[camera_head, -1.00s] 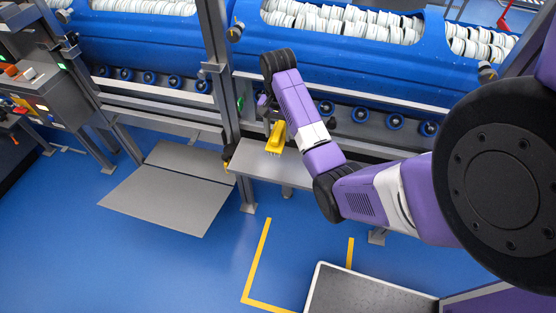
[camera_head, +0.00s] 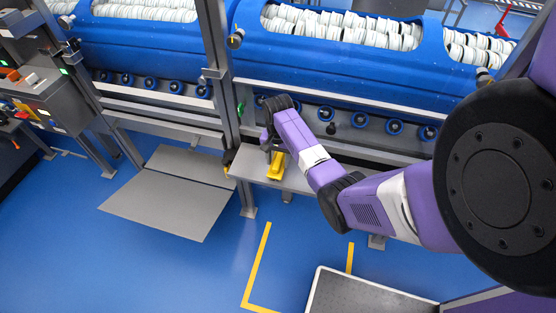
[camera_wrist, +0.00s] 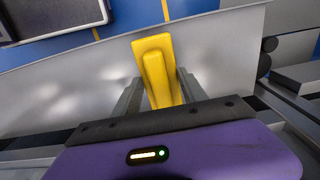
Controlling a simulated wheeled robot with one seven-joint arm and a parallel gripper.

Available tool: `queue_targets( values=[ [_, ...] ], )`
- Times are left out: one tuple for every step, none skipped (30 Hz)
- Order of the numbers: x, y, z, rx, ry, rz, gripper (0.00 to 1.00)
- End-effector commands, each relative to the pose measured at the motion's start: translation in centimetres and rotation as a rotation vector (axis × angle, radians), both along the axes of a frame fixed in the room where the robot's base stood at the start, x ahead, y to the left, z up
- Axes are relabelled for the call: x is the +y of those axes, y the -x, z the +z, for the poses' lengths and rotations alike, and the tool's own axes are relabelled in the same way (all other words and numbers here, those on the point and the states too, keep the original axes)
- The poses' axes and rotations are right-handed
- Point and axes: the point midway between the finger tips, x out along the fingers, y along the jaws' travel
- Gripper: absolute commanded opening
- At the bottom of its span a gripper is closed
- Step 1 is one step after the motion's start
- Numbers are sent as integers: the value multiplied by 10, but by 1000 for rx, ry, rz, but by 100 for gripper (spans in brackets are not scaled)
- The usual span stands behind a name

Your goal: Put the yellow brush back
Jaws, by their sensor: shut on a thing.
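The yellow brush (camera_head: 277,168) is at the grey shelf (camera_head: 249,165) in front of the blue tub, in the head view. In the wrist view the brush (camera_wrist: 154,62) stands out between the two grey fingers, its raised yellow back facing the camera. My gripper (camera_head: 273,152) is shut on the brush. In the wrist view my gripper (camera_wrist: 160,85) has a finger on either side of it. The brush is low over the shelf or touching it; I cannot tell which. Its bristles are hidden now.
A blue tub (camera_head: 340,60) with white pieces lies behind the shelf, above several blue rollers (camera_head: 394,127). A grey post (camera_head: 222,80) stands left of the shelf. A grey floor plate (camera_head: 165,205) lies at left. Blue floor with yellow lines (camera_head: 257,265) is open in front.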

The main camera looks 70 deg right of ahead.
Motion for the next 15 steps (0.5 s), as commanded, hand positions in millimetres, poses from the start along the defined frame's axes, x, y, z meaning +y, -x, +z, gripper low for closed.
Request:
queue_targets(
  values=[
    [0,0,1,0,1,0,17],
    [0,0,1,0,1,0,17],
    [0,0,0,0,0,0,17],
    [0,0,-1,0,0,0,17],
    [0,0,-2,0,0,0,17],
    [0,0,-3,0,0,0,17],
    [0,0,-3,0,0,0,52],
    [0,0,-2,0,0,0,57],
    [0,0,-2,0,0,0,65],
    [0,0,-2,0,0,0,71],
    [0,0,-2,0,0,0,71],
    [0,0,-2,0,0,0,71],
    [0,0,-2,0,0,0,71],
    [0,0,-2,0,0,0,71],
    [0,0,-2,1,0,0,71]
  ],
)
